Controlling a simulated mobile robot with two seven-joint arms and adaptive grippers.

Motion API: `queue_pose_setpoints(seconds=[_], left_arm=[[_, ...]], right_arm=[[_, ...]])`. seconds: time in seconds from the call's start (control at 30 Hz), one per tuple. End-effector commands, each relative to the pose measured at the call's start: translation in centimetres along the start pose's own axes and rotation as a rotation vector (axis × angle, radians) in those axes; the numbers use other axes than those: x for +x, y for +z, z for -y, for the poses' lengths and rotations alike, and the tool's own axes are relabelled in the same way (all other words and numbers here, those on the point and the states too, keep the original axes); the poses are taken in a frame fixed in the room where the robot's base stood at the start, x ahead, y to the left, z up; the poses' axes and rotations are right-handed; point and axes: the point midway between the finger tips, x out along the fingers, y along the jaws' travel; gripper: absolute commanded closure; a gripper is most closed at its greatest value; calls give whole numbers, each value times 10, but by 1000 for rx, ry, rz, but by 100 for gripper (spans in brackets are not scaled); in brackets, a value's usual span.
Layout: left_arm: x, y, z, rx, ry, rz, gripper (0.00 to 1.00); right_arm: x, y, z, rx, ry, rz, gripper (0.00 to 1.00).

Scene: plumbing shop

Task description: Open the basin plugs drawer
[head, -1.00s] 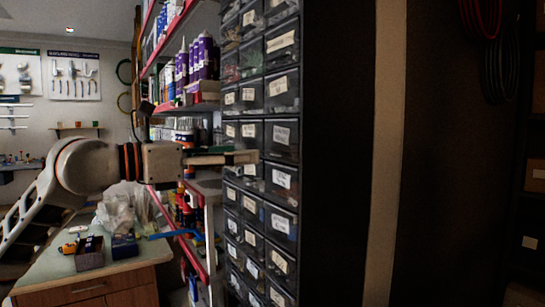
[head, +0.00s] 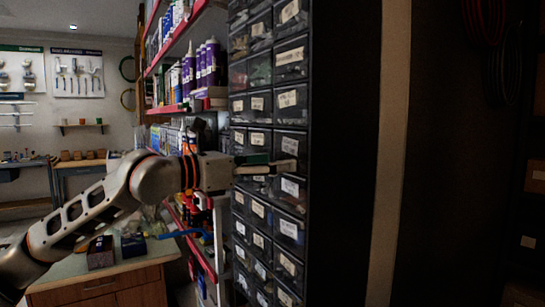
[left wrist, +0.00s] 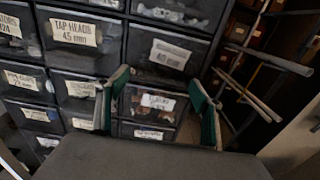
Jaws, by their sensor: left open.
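A tall dark cabinet (head: 342,120) holds columns of small clear-fronted drawers with white labels. No label reads clearly as basin plugs, so I cannot tell which drawer that is. My left gripper (head: 284,166) is open and level in front of the column nearest the cabinet's side wall. In the left wrist view my gripper (left wrist: 158,80) has its two green-sided fingers apart, with a labelled drawer (left wrist: 158,103) showing between them. A drawer with a larger label (left wrist: 168,54) is just above. I cannot tell whether the fingertips touch the fronts. The drawers in view look closed.
A drawer labelled tap heads 45 mm (left wrist: 75,32) is to the left. Shelves with purple bottles (head: 208,62) stand left of the cabinet. A workbench (head: 110,279) with small boxes is lower left. Pipes (left wrist: 262,62) are on a rack at the right.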

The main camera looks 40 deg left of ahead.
Motion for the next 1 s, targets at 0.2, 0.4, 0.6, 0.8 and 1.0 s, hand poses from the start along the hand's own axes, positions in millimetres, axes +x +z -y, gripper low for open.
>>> queue_pose_setpoints(seconds=[0.2, 0.4, 0.6, 0.8, 1.0], left_arm=[[7, 1, 3, 3, -4, -1, 33], [9, -1, 3, 3, -4, -4, 33], [9, -1, 3, 3, -4, -4, 52], [9, -1, 3, 3, -4, -4, 89], [9, -2, 3, 3, -4, -4, 89]], right_arm=[[-5, 4, 5, 7, -10, 13, 60], [-7, 6, 7, 9, -12, 17, 60], [-6, 5, 6, 9, -10, 15, 60], [-4, 0, 3, 8, -4, 6, 60], [0, -4, -1, 6, 1, -2, 60]])
